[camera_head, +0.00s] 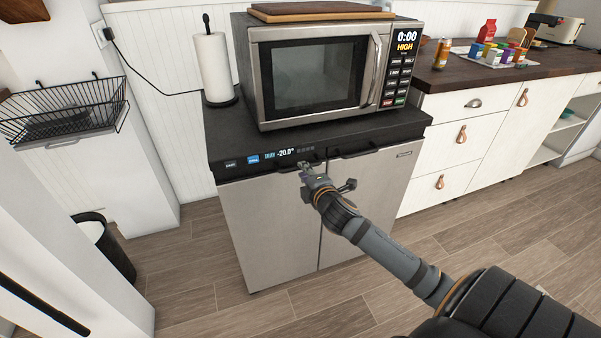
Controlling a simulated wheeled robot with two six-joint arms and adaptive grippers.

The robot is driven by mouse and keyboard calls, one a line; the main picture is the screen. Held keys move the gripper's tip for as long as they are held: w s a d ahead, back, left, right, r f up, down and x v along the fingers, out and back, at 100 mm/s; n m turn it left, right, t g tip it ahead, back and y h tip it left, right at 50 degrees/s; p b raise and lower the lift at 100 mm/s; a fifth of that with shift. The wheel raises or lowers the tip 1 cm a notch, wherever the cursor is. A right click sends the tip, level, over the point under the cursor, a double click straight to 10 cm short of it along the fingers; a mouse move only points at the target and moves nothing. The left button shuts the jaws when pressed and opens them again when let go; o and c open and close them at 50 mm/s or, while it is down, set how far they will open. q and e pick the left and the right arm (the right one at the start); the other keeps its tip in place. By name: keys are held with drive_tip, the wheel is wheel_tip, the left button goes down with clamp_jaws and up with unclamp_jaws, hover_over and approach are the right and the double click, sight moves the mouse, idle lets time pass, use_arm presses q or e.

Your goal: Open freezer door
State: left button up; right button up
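The freezer (265,235) is a low silver unit with two doors side by side and a black top. Its display strip (285,154) reads -20.0°. Both doors look shut, with a narrow vertical seam between them. My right gripper (306,168) is at the top edge of the left door, close to the seam. Its fingertips are small and overlap the dark strip under the display, so I cannot tell whether they touch or hold the door's edge. My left gripper is not in view.
A microwave (315,75) and a paper towel roll (212,68) stand on the freezer. White drawers (460,145) adjoin on the right. A black bin (108,245) and a wire basket (65,108) are on the left. The wooden floor (245,315) in front is clear.

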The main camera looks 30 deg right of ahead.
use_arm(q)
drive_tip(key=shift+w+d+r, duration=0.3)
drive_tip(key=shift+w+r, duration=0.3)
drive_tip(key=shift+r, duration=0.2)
use_arm(e)
drive_tip(key=shift+x, duration=1.7)
clamp_jaws()
